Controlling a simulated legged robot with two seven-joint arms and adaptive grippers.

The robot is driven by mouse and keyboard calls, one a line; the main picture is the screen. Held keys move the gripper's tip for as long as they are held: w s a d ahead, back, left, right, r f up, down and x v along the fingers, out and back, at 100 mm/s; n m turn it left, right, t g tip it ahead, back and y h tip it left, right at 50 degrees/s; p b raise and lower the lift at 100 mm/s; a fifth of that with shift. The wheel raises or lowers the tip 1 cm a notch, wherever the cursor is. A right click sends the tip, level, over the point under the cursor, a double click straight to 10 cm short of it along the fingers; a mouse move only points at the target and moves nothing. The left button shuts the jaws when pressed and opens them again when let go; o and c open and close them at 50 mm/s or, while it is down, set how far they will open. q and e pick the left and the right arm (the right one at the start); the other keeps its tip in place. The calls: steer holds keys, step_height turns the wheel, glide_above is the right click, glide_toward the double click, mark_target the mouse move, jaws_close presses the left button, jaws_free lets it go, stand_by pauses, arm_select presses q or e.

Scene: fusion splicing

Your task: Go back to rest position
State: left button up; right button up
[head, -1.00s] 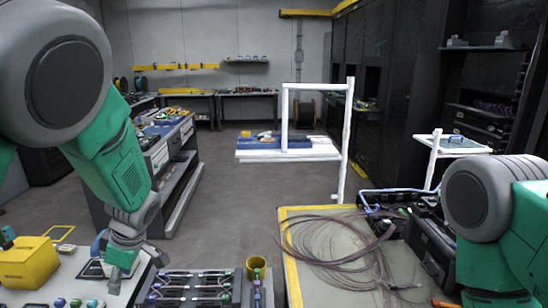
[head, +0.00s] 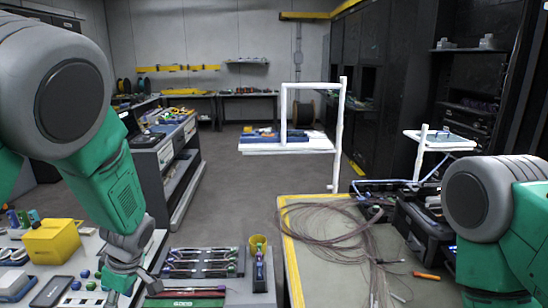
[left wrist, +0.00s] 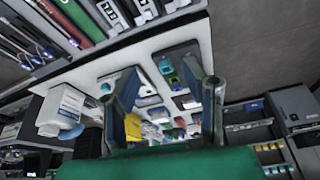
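My left arm (head: 115,190) comes in from the left in the head view and hangs bent over the left work table. Its gripper (head: 128,285) is low over that table, by the small colored parts and the dark tray. In the left wrist view my left gripper (left wrist: 168,95) shows two fingers spread apart with nothing held between them. Beyond them are table-top trays and small parts, seen tilted. My right arm (head: 490,215) is folded at the right edge of the head view. Its gripper is out of view.
The left table holds a yellow box (head: 52,242), a dark tray of tools (head: 203,262) and a yellow cup (head: 258,242). The right table (head: 330,275) carries coiled fiber (head: 325,222) and a black case (head: 425,232). A white-framed cart (head: 288,147) stands beyond on open floor (head: 245,195).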

arm_select(q)
steer(key=s+f+m, duration=0.1)
steer(key=f, duration=0.1)
steer(key=s+f+m, duration=0.1)
steer(key=s+f, duration=0.1)
steer(key=s+f+m+h, duration=0.1)
steer(key=s+f, duration=0.1)
steer(key=shift+f, duration=0.25)
steer(key=s+d+f+m+h, duration=0.1)
steer(key=s+f+m, duration=0.25)
steer(key=s, duration=0.55)
steer(key=s+d+f+m+h, duration=0.1)
steer(key=s+d+f+m, duration=0.15)
steer(key=s+m, duration=0.45)
steer(key=s+d+f+m+h, duration=0.15)
steer(key=s+f, duration=0.25)
steer(key=s, duration=0.8)
step_height(320, 180, down, 10)
steer(key=w+m+b, duration=0.2)
steer(key=b, duration=0.8)
steer(key=shift+w+d, duration=0.15)
steer(key=shift+w, duration=0.1)
steer(key=shift+y, duration=0.25)
